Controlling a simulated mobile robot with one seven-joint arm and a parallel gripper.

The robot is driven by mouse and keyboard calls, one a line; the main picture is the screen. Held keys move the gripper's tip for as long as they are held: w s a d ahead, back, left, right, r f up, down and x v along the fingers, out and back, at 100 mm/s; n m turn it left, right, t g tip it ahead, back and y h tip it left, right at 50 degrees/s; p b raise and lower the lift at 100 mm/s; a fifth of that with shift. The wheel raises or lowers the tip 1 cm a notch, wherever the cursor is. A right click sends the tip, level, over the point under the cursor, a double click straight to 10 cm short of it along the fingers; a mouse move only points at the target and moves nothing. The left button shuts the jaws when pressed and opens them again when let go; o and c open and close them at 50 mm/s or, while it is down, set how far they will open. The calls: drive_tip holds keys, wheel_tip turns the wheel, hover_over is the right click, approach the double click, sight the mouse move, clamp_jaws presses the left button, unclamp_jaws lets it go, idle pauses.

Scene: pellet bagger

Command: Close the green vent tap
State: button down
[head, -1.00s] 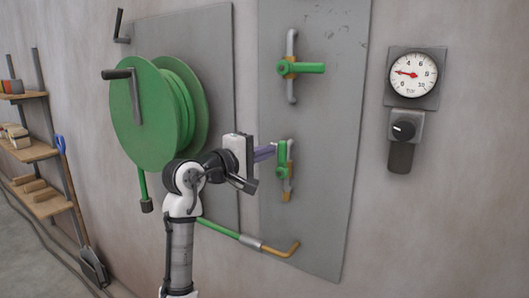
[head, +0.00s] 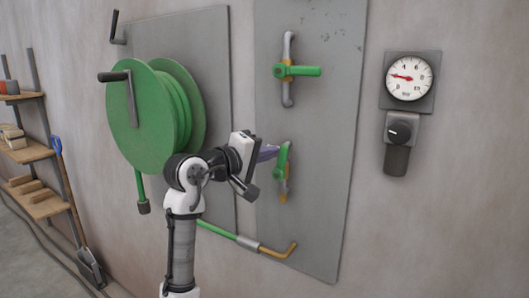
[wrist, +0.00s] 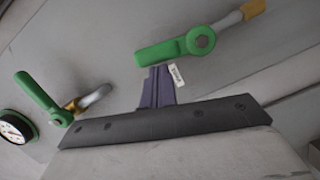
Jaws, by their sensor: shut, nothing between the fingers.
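Two green-handled taps are on the grey wall panel. The lower tap (head: 283,160) has its handle nearly upright, leaning slightly right at the top, close to the line of its pipe. It fills the upper middle of the wrist view (wrist: 170,51). The upper tap (head: 304,71) has its handle across its upright pipe; it seems to be the one at left in the wrist view (wrist: 38,92). My gripper (head: 272,151) is shut and empty, its purple fingers (wrist: 160,72) at the lower handle's side. I cannot tell whether they touch it. A small white tag (wrist: 177,73) beside them is unreadable.
A green hose reel (head: 150,115) with a crank stands left of my arm. A gauge (head: 408,76) and a black knob (head: 401,130) are on the wall at right. Shelves (head: 35,152) stand far left.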

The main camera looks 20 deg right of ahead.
sight(286, 160)
drive_tip(key=m, duration=0.1)
drive_tip(key=s+d+m, duration=0.1)
drive_tip(key=shift+s+r+m+y, duration=0.15)
drive_tip(key=shift+r+m+y, duration=0.05)
drive_tip(key=shift+m+y, duration=0.1)
drive_tip(key=m, duration=0.1)
drive_tip(key=s+d+m+y, duration=0.1)
drive_tip(key=m, duration=0.1)
drive_tip(key=shift+s+d+f+t, duration=0.1)
drive_tip(key=shift+s+f+t, duration=0.1)
drive_tip(key=shift+s+t, duration=0.1)
drive_tip(key=shift+s+d+f+m+y, duration=0.15)
drive_tip(key=shift+s+d+f+m, duration=0.1)
drive_tip(key=shift+m, duration=0.3)
drive_tip(key=shift+s+d+f+m+y, duration=0.1)
drive_tip(key=shift+s+d+m+y, duration=0.1)
drive_tip(key=shift+m, duration=0.35)
drive_tip(key=f+m, duration=0.1)
drive_tip(key=s+d+f+m+t+y+b, duration=0.1)
drive_tip(key=m, duration=0.1)
drive_tip(key=shift+s, duration=0.25)
drive_tip(key=shift+d, duration=0.1)
